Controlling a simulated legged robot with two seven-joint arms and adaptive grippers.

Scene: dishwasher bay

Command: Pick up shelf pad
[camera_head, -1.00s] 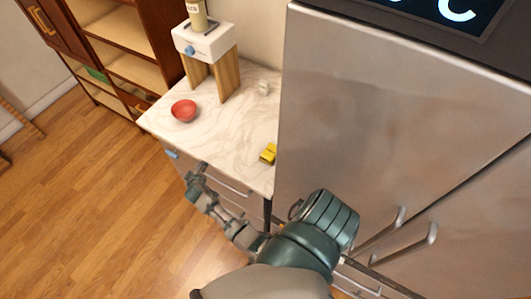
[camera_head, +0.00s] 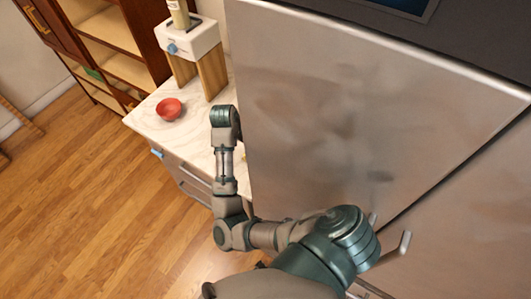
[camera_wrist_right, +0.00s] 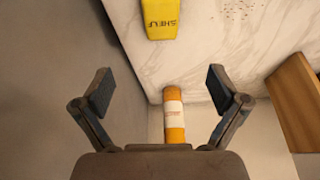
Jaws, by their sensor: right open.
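The shelf pad (camera_wrist_right: 161,18) is a yellow block with dark "SHELF" lettering, lying on the white marble counter at the top of the right wrist view. In the head view only a small yellow sliver (camera_head: 243,157) shows beside my arm. My right gripper (camera_wrist_right: 160,85) is open, its two dark-padded fingers spread wide with nothing gripped. The pad lies ahead of the fingertips and apart from them. In the head view my arm reaches over the counter, and its jaws cannot be made out. My left gripper is not in view.
An orange cylinder with a white label (camera_wrist_right: 174,116) shows near the counter edge. A red bowl (camera_head: 169,110) and a wooden-legged stand (camera_head: 193,40) with a bottle (camera_head: 179,12) stand on the counter (camera_head: 150,125). A tall steel cabinet (camera_head: 340,110) rises right beside my arm.

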